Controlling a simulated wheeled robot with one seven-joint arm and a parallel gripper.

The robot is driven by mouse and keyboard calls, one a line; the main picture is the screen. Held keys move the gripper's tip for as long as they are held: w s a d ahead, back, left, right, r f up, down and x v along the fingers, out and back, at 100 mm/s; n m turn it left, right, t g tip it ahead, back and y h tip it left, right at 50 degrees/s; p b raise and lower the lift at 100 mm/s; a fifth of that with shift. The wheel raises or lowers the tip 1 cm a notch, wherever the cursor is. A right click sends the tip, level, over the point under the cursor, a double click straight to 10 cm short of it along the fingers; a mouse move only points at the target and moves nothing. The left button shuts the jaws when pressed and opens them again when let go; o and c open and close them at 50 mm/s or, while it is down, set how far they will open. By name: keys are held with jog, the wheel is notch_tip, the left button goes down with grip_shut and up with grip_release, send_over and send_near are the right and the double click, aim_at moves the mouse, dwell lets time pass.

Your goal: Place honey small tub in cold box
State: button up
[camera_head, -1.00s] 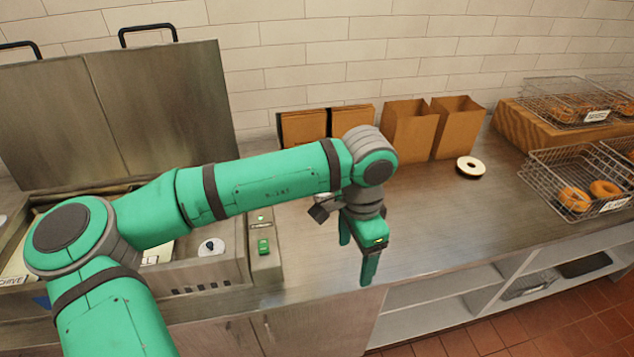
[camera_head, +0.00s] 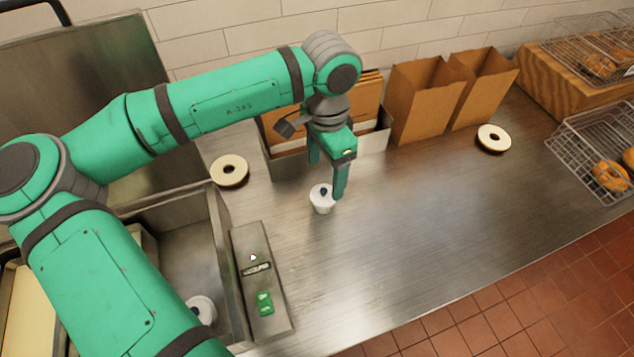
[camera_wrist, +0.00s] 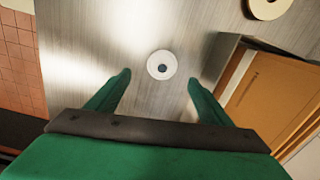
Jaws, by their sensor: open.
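A small white tub (camera_head: 322,198) with a dark mark on its lid stands upright on the steel counter; I cannot read a honey label. My gripper (camera_head: 326,180) is open just above and beside it, fingers pointing down. In the wrist view the tub (camera_wrist: 162,65) shows between and just beyond the open fingertips (camera_wrist: 159,78), with none of it gripped. A metal well, apparently the cold box (camera_head: 221,240), is at the left with its lid raised. Another white tub (camera_head: 201,308) sits inside it, partly hidden by my arm.
A cream-topped bagel (camera_head: 229,170) lies left of the gripper, another (camera_head: 494,138) at right. Brown paper bags (camera_head: 428,95) and a metal holder of brown card (camera_head: 375,140) stand behind. A control panel (camera_head: 262,275) edges the well. Wire baskets (camera_head: 598,150) are at right. The counter's middle is clear.

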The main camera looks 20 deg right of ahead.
aim_at(324, 190)
jog(key=shift+w+f, duration=0.15)
jog(key=shift+f, duration=0.25)
notch_tip(324, 190, down, 10)
jog(key=shift+w+a+r, duration=0.1)
jog(key=shift+c, duration=0.2)
jog(key=shift+w, duration=0.1)
jog(key=c, duration=0.5)
jog(key=shift+s, duration=0.2)
jog(key=c, duration=0.7)
